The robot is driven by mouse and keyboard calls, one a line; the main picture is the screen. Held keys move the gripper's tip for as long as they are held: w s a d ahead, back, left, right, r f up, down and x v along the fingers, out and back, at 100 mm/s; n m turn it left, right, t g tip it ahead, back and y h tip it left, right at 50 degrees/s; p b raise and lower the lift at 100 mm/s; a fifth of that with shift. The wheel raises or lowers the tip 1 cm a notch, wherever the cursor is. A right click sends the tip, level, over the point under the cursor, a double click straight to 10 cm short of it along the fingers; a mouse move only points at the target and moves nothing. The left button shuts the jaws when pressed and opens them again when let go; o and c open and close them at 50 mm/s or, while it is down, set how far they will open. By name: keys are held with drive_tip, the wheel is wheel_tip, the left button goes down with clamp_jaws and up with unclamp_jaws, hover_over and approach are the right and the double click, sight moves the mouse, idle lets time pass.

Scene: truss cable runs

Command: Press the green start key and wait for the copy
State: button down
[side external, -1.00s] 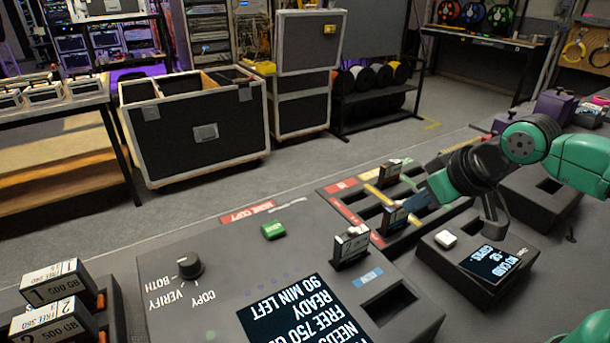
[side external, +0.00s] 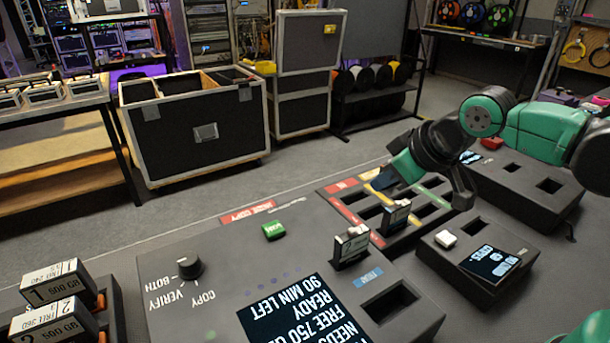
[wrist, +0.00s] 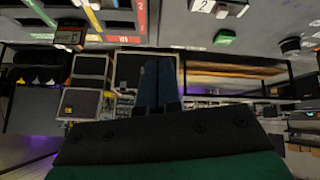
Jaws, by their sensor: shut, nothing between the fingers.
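The green start key (side external: 273,230) sits on the dark copy console (side external: 215,245), left of the coloured rack. It also shows in the wrist view (wrist: 225,38). The console's screen (side external: 305,312) reads ready, with 90 min left. One card (side external: 351,246) stands upright in the console's slot area. A second card (side external: 395,217) stands in the rack. My gripper (side external: 379,181) is shut and empty, over the rack's far side, well right of the green key and apart from it. Its closed fingers (wrist: 158,85) fill the middle of the wrist view.
A mode knob (side external: 188,267) stands on the console left of the key. Cards labelled 1 and 2 (side external: 60,298) stand at the left edge. A small unit with a white button (side external: 445,239) is at right. The space above the green key is clear.

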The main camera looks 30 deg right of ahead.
sight(277, 230)
drive_tip(key=w+a+r+n+t+y, duration=0.1)
drive_tip(key=w+a+n, duration=0.7)
drive_tip(key=a, duration=0.4)
drive_tip(key=shift+w+a+y, duration=0.2)
drive_tip(key=shift+w+y, duration=0.2)
drive_tip(key=shift+w, duration=0.5)
drive_tip(key=shift+f, duration=4.3)
drive_tip(key=shift+f, duration=0.15)
drive_tip(key=shift+f, duration=0.3)
